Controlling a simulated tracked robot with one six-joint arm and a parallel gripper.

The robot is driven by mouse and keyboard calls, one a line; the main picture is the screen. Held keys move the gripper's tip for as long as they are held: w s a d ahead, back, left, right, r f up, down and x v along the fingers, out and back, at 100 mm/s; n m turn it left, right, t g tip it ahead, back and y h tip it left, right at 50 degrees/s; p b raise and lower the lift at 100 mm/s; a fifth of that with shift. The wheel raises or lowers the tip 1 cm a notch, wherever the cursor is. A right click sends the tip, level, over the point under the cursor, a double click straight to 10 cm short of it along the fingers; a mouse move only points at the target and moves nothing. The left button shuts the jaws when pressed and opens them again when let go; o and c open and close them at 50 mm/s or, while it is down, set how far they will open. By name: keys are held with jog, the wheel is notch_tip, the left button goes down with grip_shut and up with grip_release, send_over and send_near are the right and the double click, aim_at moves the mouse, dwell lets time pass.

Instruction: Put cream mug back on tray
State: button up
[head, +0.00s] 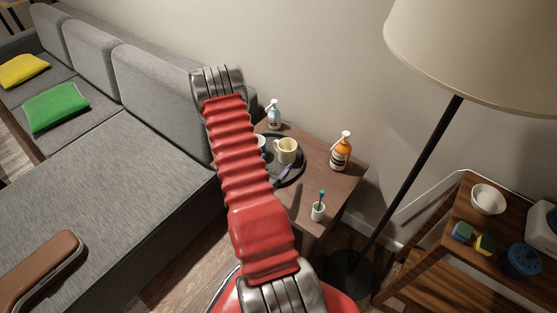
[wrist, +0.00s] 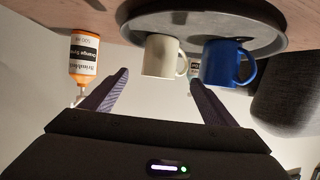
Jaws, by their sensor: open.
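The cream mug (head: 286,150) stands upright on the round dark tray (head: 297,176) on the side table. The wrist view is upside down and shows the cream mug (wrist: 160,56) on the tray (wrist: 210,20), beside a blue mug (wrist: 222,63). In the head view my arm hides most of the blue mug (head: 262,142). My gripper (wrist: 158,85) is open and empty, its two fingers pointing towards the cream mug and apart from it. In the head view my arm hides most of the gripper; a small lavender shape by the cream mug is unclear.
An orange pump bottle (head: 341,152) and a pale blue pump bottle (head: 274,115) stand beside the tray. A white cup with a toothbrush (head: 318,208) is near the table's front. A floor lamp (head: 411,170) stands right of the table, a grey sofa (head: 150,150) left.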

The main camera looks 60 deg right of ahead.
jog(key=shift+a+r, duration=0.25)
jog(key=shift+a, duration=0.45)
dwell(0.3)
